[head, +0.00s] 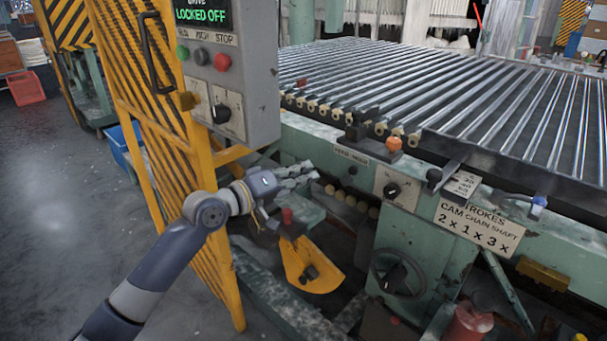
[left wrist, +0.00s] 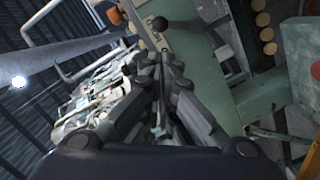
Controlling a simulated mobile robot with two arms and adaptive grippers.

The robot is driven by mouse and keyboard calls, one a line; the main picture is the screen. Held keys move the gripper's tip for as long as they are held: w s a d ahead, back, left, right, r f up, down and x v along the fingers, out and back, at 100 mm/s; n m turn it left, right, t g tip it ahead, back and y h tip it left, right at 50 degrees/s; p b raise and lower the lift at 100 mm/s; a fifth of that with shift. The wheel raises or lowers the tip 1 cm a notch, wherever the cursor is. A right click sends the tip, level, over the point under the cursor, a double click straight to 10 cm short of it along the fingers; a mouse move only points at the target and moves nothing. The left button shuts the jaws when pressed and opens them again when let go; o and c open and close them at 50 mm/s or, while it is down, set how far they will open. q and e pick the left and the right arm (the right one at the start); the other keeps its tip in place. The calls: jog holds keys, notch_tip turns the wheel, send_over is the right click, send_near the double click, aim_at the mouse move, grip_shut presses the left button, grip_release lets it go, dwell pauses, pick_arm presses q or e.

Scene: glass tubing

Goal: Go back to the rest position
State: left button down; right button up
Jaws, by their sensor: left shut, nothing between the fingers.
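My left gripper (head: 306,174) is beside the green machine frame (head: 335,158), left of its front panel, pointing right in the head view. It is shut and empty. In the left wrist view its fingers (left wrist: 160,60) come together at the tips, with a green panel and a black-knobbed lever (left wrist: 160,23) beyond them. I cannot tell whether the fingers touch the frame. My right gripper is in neither view.
A grey control box (head: 240,70) reading "LOCKED OFF" hangs above my left arm. A yellow striped guard (head: 150,100) stands close behind the arm. Below the gripper are a red knob (head: 287,215) and a yellow plate (head: 312,262). Open floor (head: 60,230) lies at left.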

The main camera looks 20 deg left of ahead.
pick_arm(q)
jog(key=shift+s, duration=0.1)
dwell(0.4)
